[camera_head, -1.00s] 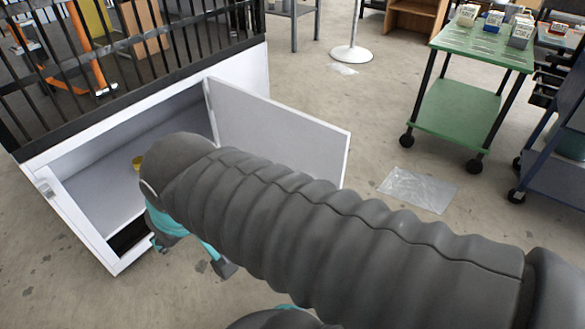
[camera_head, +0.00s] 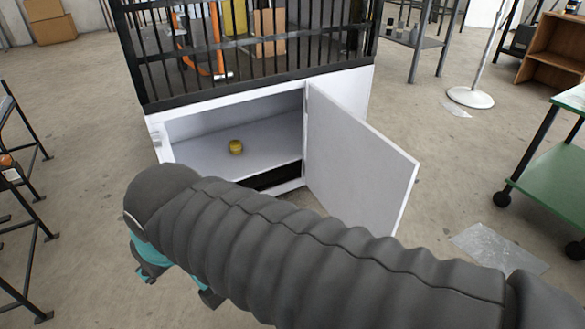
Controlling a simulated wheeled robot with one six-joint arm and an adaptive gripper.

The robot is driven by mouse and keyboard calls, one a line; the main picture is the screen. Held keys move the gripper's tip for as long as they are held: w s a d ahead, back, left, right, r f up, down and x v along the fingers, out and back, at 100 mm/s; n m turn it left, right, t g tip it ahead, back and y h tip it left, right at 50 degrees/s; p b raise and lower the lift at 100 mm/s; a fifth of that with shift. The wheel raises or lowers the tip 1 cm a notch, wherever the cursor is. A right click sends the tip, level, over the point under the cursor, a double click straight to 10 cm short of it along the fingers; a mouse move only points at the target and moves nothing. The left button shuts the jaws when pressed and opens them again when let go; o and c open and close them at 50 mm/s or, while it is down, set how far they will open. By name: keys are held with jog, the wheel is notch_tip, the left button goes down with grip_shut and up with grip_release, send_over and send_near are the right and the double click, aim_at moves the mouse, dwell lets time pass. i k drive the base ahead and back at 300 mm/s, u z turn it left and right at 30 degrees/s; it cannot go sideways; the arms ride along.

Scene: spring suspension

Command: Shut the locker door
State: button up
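The white locker (camera_head: 345,88) stands ahead, below a black barred cage. Its door (camera_head: 358,165) is hinged on the right of the opening and stands wide open, swung out toward me and to the right. My dark ribbed arm crosses the lower picture in front of the locker. My gripper (camera_head: 150,272) shows only in part below the arm's end at the lower left, apart from the door. Whether its fingers are open or shut is hidden.
A green cart (camera_head: 550,185) stands at the right. A clear plastic sheet (camera_head: 498,248) lies on the floor near it. Black metal frames (camera_head: 30,225) stand at the left edge. A white round stand base (camera_head: 470,97) is behind. Floor left of the locker is clear.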

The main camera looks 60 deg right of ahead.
aim_at(361, 177)
jog(key=u, duration=1.3)
jog(key=k, duration=2.9)
jog(key=z, duration=1.15)
jog(key=i, duration=0.4)
jog(key=z, duration=0.95)
